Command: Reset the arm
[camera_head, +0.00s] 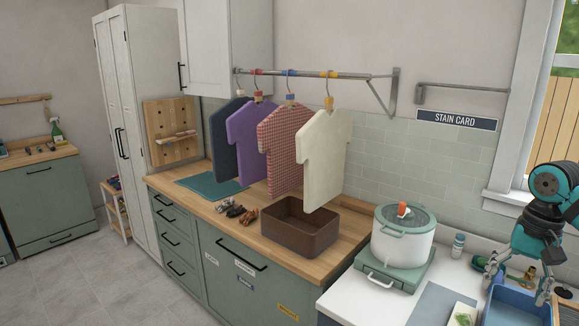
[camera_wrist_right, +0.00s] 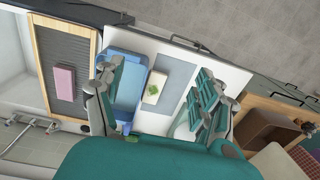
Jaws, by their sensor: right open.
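My right gripper (camera_head: 514,290) comes in at the right edge of the head view, pointing down above a blue basin (camera_head: 510,306). Its dark and teal fingers are spread wide with nothing between them. In the right wrist view the open fingers of the right gripper (camera_wrist_right: 160,97) frame the blue basin (camera_wrist_right: 122,97) and a white tray with a green item (camera_wrist_right: 154,89) on the counter below. My left gripper is in neither view.
A white lidded pot (camera_head: 402,240) and small bottles stand on the white counter. A brown bin (camera_head: 298,232) sits on the wooden counter (camera_head: 235,215), below several shirts (camera_head: 325,158) hanging from a rail. The grey floor (camera_head: 90,285) at left is clear. A pink block (camera_wrist_right: 65,82) lies in the wrist view.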

